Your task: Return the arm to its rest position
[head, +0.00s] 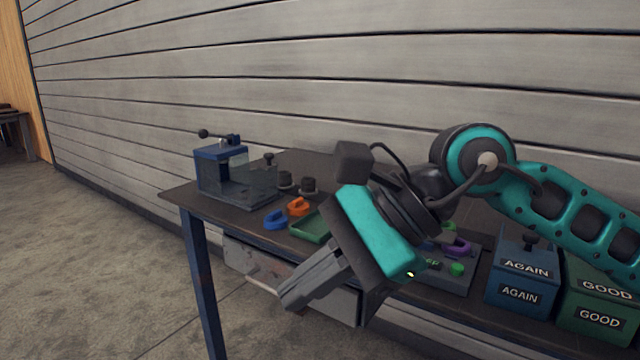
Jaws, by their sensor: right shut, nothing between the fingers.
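My right arm comes in from the right in the head view, teal and black. Its gripper (293,298) points down and to the left in front of the table's front edge. Its fingers are together with nothing between them. It hangs clear of the things on the table and hides part of the tabletop and of a green tray. My left gripper is not in the view.
The dark table (180,194) bears a blue clamp fixture (222,170), dark flanged parts (308,185), an orange piece (298,206), a blue piece (275,220) and a green tray (309,228). AGAIN (521,283) and GOOD (599,306) boxes stand right. Floor at left is clear.

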